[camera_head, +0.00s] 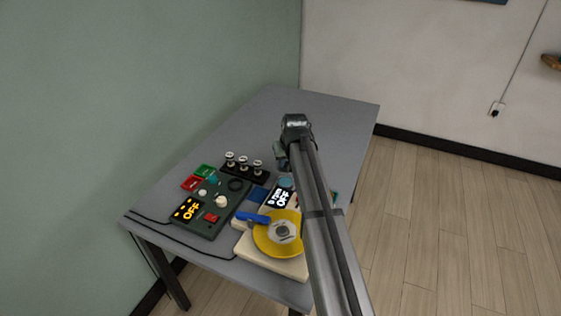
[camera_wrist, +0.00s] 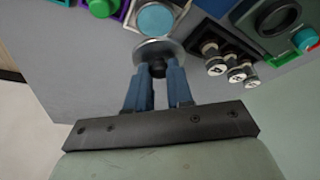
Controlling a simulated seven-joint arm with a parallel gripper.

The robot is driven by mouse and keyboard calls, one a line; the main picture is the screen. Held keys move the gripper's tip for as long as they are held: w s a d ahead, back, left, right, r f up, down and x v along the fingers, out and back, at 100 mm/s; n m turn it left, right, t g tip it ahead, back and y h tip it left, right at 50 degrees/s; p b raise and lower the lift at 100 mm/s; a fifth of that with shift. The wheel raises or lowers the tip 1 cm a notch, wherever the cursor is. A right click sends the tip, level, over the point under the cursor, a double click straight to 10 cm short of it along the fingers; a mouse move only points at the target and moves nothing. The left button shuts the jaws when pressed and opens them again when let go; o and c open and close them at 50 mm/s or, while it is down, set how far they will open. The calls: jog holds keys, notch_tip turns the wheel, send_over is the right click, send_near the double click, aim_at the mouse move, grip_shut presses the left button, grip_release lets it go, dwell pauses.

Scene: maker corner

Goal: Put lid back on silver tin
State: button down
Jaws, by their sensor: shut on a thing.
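In the wrist view my gripper (camera_wrist: 157,75) has its two blue fingers closed around the dark knob of a round silver lid (camera_wrist: 172,46). The lid is held off the fingertips, with its edge close to a round tin (camera_wrist: 156,18) that shows a light blue face inside a silver rim. The lid overlaps the near edge of the tin in this view; I cannot tell whether they touch. In the head view the tin (camera_head: 286,183) shows as a small blue disc beside my arm. My arm hides most of the gripper and the lid there.
A rack with several small knobbed posts (camera_head: 244,168) stands close left of the tin. A dark control panel (camera_head: 213,207) marked OFF and a yellow disc (camera_head: 265,236) on a cream base lie nearer the front. The back of the grey table (camera_head: 320,108) is clear.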

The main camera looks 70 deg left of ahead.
jog(key=shift+f, duration=3)
jog(key=shift+f, duration=0.15)
jog(key=shift+c, duration=2.2)
grip_release()
jog(key=shift+r, duration=3.5)
